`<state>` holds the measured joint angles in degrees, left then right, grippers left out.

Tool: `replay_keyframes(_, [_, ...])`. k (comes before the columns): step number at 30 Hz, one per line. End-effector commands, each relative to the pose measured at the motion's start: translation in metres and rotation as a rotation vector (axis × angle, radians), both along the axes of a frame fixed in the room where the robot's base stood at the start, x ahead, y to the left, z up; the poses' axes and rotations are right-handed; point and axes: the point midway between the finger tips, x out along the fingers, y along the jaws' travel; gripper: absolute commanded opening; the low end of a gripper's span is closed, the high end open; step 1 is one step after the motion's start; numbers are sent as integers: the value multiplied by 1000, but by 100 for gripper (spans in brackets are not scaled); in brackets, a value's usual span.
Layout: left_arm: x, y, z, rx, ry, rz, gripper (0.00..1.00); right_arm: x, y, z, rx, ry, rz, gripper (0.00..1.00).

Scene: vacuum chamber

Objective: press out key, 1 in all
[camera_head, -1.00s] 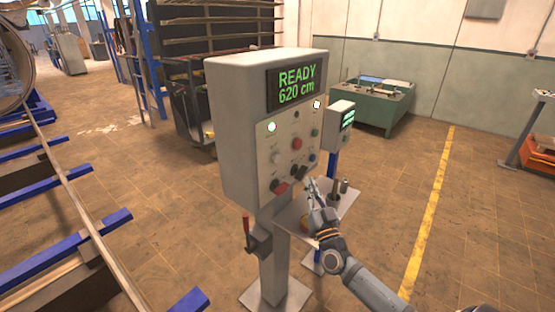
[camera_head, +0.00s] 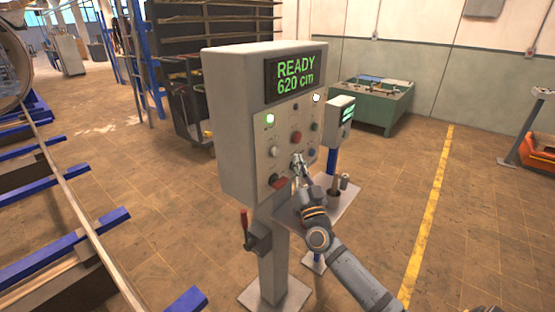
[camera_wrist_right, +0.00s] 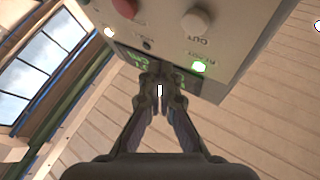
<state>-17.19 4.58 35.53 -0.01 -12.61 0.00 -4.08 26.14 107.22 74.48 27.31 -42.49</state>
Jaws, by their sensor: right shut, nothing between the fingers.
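A grey control cabinet (camera_head: 232,130) on a post carries a panel with a screen reading "READY 620 cm". The out key is a round whitish button on the panel's left (camera_head: 274,151), under a lit green lamp (camera_head: 269,119). In the right wrist view the key (camera_wrist_right: 195,21) carries the label "OUT" beside it. My right gripper (camera_head: 297,160) is shut and empty, just in front of the panel, below the red button (camera_head: 295,138) and to the right of the out key. It also shows in the right wrist view (camera_wrist_right: 160,90). My left gripper is not in view.
A dark selector and a red switch (camera_head: 280,182) sit low on the panel. A small shelf (camera_head: 345,196) with a metal cup stands below right, near my right arm. A red-handled lever (camera_head: 245,228) is on the post.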

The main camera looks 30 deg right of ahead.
Motion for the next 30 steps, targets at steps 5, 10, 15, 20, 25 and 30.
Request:
replay_keyframes(5, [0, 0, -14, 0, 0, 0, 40, 23, 9, -1, 4, -1, -1, 0])
replay_keyframes(10, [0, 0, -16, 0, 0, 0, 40, 36, 14, -1, 2, -1, -1, 0])
replay_keyframes(15, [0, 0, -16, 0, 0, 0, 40, 41, 17, 0, 0, 1, 0, 0])
replay_keyframes(20, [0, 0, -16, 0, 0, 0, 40, 41, 17, 0, 0, 1, 1, 0])
replay_keyframes(25, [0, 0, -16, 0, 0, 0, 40, 41, 17, 0, -1, 1, 0, 0])
replay_keyframes(30, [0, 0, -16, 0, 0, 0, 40, 40, 17, 0, -1, 1, 0, 0])
